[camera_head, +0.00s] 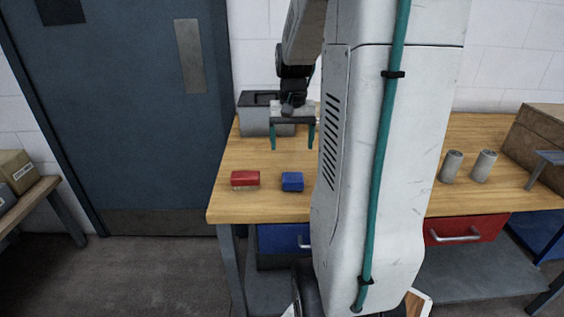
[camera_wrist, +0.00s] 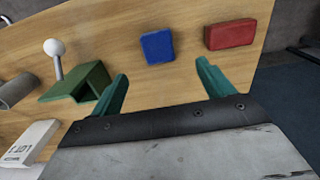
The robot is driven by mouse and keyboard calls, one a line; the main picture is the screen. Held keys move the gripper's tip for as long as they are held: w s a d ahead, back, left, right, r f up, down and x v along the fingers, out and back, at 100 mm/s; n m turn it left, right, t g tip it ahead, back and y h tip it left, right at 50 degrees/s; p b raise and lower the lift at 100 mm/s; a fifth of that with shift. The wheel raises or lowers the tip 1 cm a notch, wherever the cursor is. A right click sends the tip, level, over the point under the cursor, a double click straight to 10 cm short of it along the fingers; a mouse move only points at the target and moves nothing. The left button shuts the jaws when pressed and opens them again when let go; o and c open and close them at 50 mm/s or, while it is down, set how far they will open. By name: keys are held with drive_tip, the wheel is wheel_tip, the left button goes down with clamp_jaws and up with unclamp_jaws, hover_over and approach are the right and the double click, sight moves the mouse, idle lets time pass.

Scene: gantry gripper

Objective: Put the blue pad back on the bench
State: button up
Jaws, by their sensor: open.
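The blue pad (camera_head: 292,182) lies on the wooden bench (camera_head: 285,207) near its front edge, just right of a red pad (camera_head: 245,179). In the wrist view the blue pad (camera_wrist: 157,47) lies flat on the wood beyond the fingertips, left of the red pad (camera_wrist: 230,34). My gripper (camera_head: 292,146) is open and empty, with teal fingers pointing down above the bench, farther back than the blue pad. In the wrist view its two fingers (camera_wrist: 162,72) are wide apart with nothing between them.
A grey box (camera_head: 256,118) stands at the back left of the bench. A green angled piece (camera_wrist: 77,84) and a white-knobbed post (camera_wrist: 56,58) stand left of my fingers. Two grey cylinders (camera_head: 451,166) and a cardboard box (camera_head: 540,140) are on the right. My arm hides the bench's middle.

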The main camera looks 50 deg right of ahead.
drive_tip(key=s+a+r+n, duration=0.1)
drive_tip(key=a+r+n, duration=0.15)
drive_tip(key=a, duration=0.65)
drive_tip(key=s+a+r+n, duration=0.2)
drive_tip(key=a+r, duration=0.1)
drive_tip(key=a, duration=0.6)
drive_tip(key=s+a+n+t, duration=0.1)
drive_tip(key=s+a+n, duration=0.4)
drive_tip(key=s+a, duration=0.4)
drive_tip(key=a, duration=0.2)
drive_tip(key=shift+s+a, duration=0.35)
